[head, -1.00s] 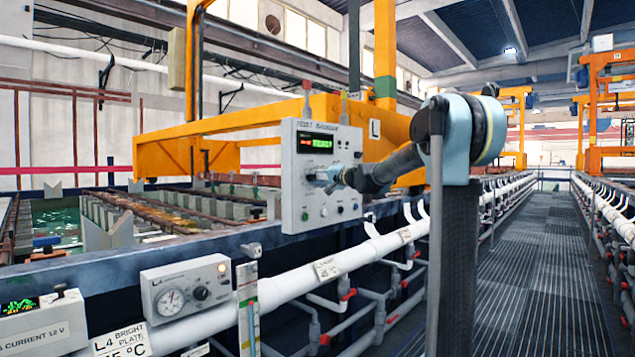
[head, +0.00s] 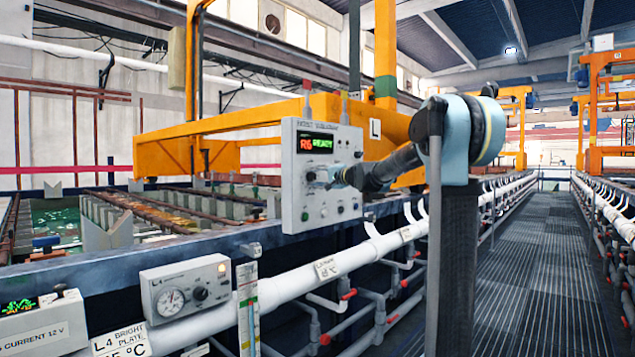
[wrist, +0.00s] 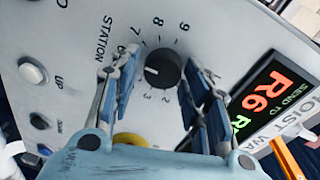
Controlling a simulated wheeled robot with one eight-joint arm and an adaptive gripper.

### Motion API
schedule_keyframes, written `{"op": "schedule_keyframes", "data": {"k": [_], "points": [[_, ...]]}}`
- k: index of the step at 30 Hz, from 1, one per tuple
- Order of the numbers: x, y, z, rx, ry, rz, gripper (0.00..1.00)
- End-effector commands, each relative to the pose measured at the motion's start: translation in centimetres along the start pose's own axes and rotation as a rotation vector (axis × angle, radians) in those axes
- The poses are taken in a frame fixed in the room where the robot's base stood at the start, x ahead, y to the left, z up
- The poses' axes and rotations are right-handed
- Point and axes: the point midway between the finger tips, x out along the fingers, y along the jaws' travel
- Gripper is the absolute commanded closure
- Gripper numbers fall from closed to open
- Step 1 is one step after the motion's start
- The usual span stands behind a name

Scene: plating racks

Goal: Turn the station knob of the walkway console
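The walkway console (head: 293,205) is a light grey box on the tank rail, with a lit display (head: 316,143) reading "R6 READY". The station knob (wrist: 161,71) is a round dark knob inside a numbered dial; its white mark points to the left in the wrist view. My gripper (wrist: 160,85) is open in front of the panel. Its two blue-grey fingers stand on either side of the knob, with gaps visible on both sides. In the head view my gripper (head: 322,178) is at the console face, and the knob is hard to make out there.
An UP button (wrist: 33,71) and a dark button (wrist: 39,121) sit beside the dial. A yellow ring (wrist: 129,139) shows between the finger bases. A dial box (head: 186,287) and white pipe (head: 290,283) run along the tank. The walkway (head: 540,260) is clear.

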Motion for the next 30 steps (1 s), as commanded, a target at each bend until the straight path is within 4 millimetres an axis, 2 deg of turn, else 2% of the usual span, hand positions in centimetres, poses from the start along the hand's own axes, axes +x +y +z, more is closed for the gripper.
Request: {"op": "schedule_keyframes", "data": {"k": [10, 14, 17, 30], "points": [[-0.2, 0.0, 0.2, -0.001, -0.003, -0.001, 0.47], [-0.8, 0.0, 0.2, -0.001, -0.002, 0.000, 0.47], [-2.0, 0.0, 0.1, -0.001, -0.001, 0.000, 0.47], [-9.8, 0.1, 0.1, 0.000, 0.000, 0.001, 0.47]]}}
